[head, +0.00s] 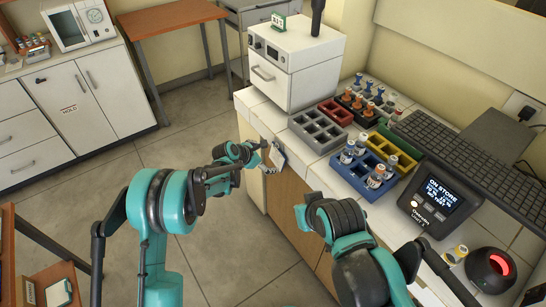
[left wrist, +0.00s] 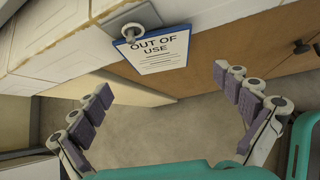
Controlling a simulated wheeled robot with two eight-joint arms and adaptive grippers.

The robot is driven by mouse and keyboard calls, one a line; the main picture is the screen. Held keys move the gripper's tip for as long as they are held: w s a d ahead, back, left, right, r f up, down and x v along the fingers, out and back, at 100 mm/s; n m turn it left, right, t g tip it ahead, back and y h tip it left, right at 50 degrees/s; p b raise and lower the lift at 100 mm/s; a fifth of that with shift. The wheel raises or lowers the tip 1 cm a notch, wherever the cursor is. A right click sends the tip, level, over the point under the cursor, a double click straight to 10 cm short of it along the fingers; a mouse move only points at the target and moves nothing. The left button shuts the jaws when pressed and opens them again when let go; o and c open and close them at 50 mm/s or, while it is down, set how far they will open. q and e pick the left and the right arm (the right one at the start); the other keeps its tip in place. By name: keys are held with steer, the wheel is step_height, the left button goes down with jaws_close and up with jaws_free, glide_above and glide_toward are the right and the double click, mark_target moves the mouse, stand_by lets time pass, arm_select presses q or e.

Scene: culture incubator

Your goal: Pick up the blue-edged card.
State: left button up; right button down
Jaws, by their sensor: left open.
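The blue-edged card (left wrist: 158,50) reads "OUT OF USE" and hangs from a round peg on a grey plate at the bench's front edge. In the head view the card (head: 277,155) shows small, just right of my left gripper (head: 254,151). In the left wrist view my left gripper (left wrist: 163,81) is open, its two padded fingers spread wide on either side below the card. Nothing is between the fingers, and the card appears apart from them. My right arm shows at the lower right of the head view, but its gripper cannot be made out.
The white bench (head: 318,172) carries a grey rack (head: 318,131), a blue rack (head: 349,181) with vials, a yellow rack (head: 399,154), a display unit (head: 440,196) and a white incubator box (head: 291,65). Open floor (head: 200,130) lies left of the bench.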

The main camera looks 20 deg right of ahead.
mark_target(276, 158)
arm_select(q)
steer(key=b+x, duration=0.3)
steer(key=x, duration=0.4)
steer(key=shift+r, duration=0.15)
steer(key=c, duration=0.8)
